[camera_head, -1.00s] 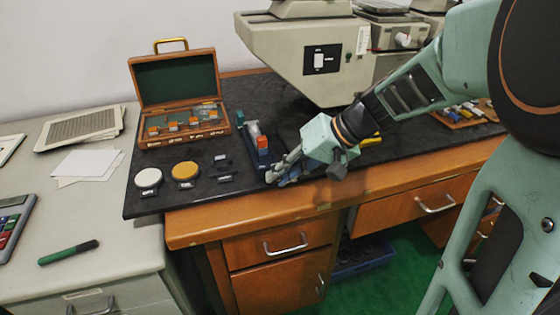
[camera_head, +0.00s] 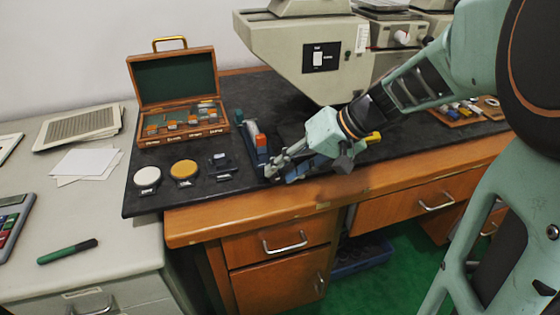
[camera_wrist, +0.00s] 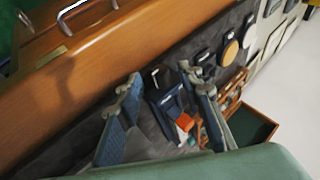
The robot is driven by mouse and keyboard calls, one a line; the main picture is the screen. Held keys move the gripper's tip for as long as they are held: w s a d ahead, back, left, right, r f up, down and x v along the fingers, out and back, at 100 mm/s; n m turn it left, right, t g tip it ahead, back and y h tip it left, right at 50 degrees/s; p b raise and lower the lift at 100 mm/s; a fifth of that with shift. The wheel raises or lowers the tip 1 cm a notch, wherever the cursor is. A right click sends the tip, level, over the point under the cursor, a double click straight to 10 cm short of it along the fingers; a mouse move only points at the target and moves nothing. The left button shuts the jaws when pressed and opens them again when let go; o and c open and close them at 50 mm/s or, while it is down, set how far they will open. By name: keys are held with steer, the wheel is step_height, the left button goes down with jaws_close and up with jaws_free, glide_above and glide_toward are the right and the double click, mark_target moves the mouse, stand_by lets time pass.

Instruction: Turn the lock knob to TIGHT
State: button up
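A small dark blue fixture with an orange-red block (camera_head: 261,141) stands on the black bench mat, just left of my gripper (camera_head: 272,170). In the wrist view the fixture (camera_wrist: 168,103) and its orange block (camera_wrist: 184,122) show between the two fingers of my gripper (camera_wrist: 160,85). The fingers are apart, with a gap around the fixture's near end. A small dark lever-like part with a pale edge (camera_wrist: 155,76) is at that end. I cannot tell for sure which part is the lock knob, or read any TIGHT mark. Contact is not clear.
An open wooden case (camera_head: 180,128) stands behind left. A large grey-green machine (camera_head: 310,55) overhangs behind my gripper. The wooden bench edge (camera_head: 240,222) is in front.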

steer(key=v, duration=0.6)
steer(key=shift+r, duration=0.2)
steer(key=shift+s+d, duration=0.1)
steer(key=shift+s, duration=0.05)
